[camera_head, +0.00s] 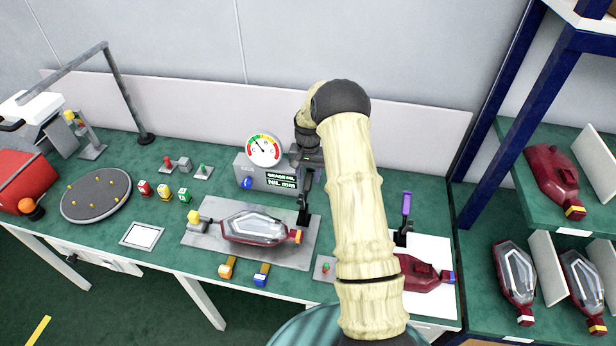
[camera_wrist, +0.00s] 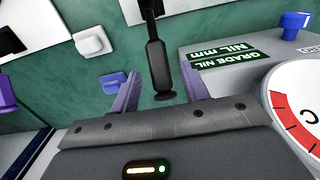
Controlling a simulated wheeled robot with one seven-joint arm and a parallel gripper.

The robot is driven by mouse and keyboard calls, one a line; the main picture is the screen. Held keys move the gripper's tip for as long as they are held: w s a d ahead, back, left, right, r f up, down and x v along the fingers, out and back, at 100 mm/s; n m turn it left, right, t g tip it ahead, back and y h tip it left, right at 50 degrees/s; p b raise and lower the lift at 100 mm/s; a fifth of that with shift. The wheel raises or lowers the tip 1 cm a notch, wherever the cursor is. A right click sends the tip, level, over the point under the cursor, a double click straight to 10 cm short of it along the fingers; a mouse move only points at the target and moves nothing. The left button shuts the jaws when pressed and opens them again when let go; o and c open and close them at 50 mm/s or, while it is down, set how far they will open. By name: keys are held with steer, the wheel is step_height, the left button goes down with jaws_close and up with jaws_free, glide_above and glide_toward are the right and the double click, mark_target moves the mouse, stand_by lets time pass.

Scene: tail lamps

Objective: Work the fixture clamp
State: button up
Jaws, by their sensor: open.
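The fixture plate (camera_head: 200,236) lies on the green bench. It carries a dark red tail lamp (camera_head: 252,227) with a clear window. A toggle clamp with a black upright handle (camera_head: 304,207) stands at the plate's right rear, beside the lamp. My gripper (camera_head: 308,172) is above that clamp, next to the gauge box. In the wrist view, the black handle (camera_wrist: 156,55) points in between the two open purple fingers of my gripper (camera_wrist: 160,86). The fingers stand apart on either side of the handle, with visible gaps. My arm hides part of the bench to the right.
The gauge box (camera_head: 268,178) with a round dial stands just left of my gripper. A second clamp with a purple handle (camera_head: 406,210) and another red lamp (camera_head: 420,274) are right of my arm. Blue shelf posts (camera_head: 505,95) rise at the right. A round turntable (camera_head: 96,195) is far left.

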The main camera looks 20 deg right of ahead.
steer(key=shift+f, duration=1.35)
jaws_close()
steer(key=shift+w, duration=0.1)
